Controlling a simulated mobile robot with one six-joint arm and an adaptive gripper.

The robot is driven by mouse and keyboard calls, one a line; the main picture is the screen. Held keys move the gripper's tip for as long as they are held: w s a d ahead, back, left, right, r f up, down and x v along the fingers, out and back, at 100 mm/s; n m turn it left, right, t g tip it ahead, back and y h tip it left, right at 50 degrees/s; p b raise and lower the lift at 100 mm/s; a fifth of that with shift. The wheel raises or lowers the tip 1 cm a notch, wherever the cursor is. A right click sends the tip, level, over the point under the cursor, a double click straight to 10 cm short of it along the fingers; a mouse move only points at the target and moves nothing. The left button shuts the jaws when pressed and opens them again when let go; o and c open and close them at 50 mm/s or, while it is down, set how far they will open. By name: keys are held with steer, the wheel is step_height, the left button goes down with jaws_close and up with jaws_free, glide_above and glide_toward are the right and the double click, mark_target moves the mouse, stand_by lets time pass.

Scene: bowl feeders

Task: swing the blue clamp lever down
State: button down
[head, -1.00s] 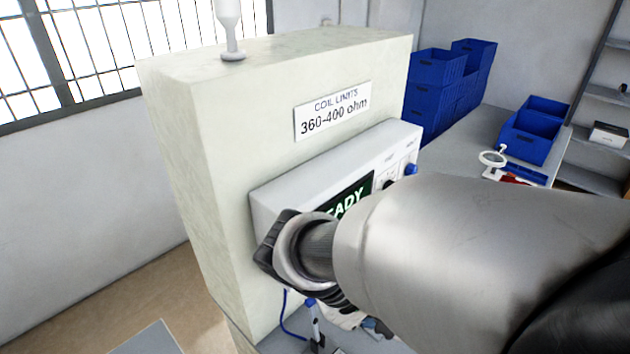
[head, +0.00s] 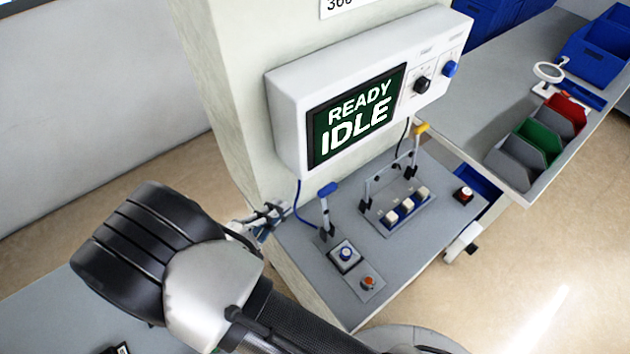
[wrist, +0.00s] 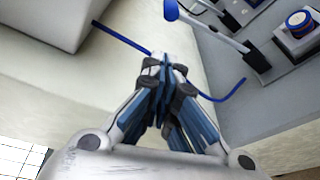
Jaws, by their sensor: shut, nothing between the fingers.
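The blue clamp lever (head: 327,190) stands upright at the left of the bench panel, its blue handle on top of a metal arm. The round part (wrist: 299,22) is at the right edge. My gripper (head: 276,212) is shut and empty, to the left of the lever and apart from it. Its closed fingers (wrist: 168,62) fill the middle of the wrist view.
A blue cable (head: 298,205) hangs between my gripper and the lever. A yellow-handled lever (head: 421,129) and a fixture with several blocks stand to the right. The display box (head: 290,100) overhangs the back.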

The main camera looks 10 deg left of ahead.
steer(key=shift+s+a+f+n+t+y, duration=0.15)
steer(key=shift+a+f+n+t+y, duration=0.25)
steer(key=shift+a+f+y, duration=0.25)
steer(key=shift+s, duration=0.1)
steer(key=w+d+b, duration=0.2)
steer(key=w+d, duration=0.4)
steer(key=shift+w+d+r, duration=0.15)
steer(key=shift+w+d, duration=0.2)
steer(key=shift+s, duration=0.1)
